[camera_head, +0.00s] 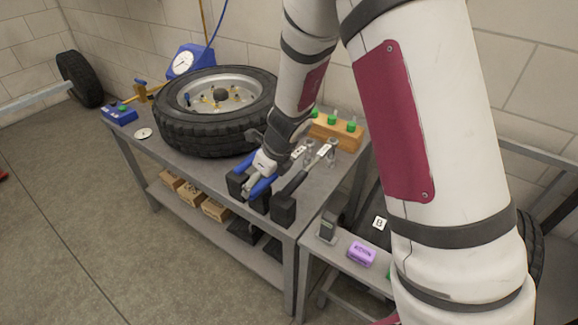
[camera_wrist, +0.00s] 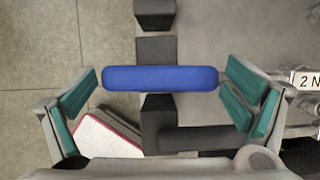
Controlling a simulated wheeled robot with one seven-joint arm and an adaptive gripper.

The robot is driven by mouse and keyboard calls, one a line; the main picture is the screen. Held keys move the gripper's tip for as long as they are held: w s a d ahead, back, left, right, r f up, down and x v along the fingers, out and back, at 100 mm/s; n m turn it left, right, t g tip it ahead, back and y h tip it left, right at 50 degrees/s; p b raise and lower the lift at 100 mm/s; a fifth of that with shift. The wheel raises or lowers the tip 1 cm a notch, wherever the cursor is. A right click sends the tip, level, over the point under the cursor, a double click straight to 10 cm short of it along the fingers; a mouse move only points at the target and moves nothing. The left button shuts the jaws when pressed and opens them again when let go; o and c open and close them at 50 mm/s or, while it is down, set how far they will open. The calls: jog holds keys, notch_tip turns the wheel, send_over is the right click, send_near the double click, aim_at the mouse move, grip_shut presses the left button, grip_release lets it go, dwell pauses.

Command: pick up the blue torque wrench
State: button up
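The blue torque wrench shows its plain blue handle (camera_wrist: 160,79) in the wrist view, lying level across the picture over dark rests; its head end is not clear there. In the head view its blue handle (camera_head: 262,187) lies at the bench's front edge, partly hidden by my gripper (camera_head: 262,172). In the wrist view my gripper (camera_wrist: 160,88) is open, its teal pads wide apart at either end of the handle, with nothing held between them. The handle runs lengthwise from near one pad to near the other.
A black-handled wrench (camera_head: 296,182) lies right beside it on black rest blocks (camera_head: 283,209). White tags sit by the wrench heads. A tire (camera_head: 205,138) and a wooden block with green-topped pieces (camera_head: 335,130) stand behind. Cardboard boxes (camera_head: 215,209) are on the lower shelf.

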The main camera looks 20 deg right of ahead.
jog(key=c, duration=1)
notch_tip(320, 180, up, 10)
jog(key=p, duration=0.4)
jog(key=shift+r, duration=0.1)
jog(key=shift+c, duration=0.2)
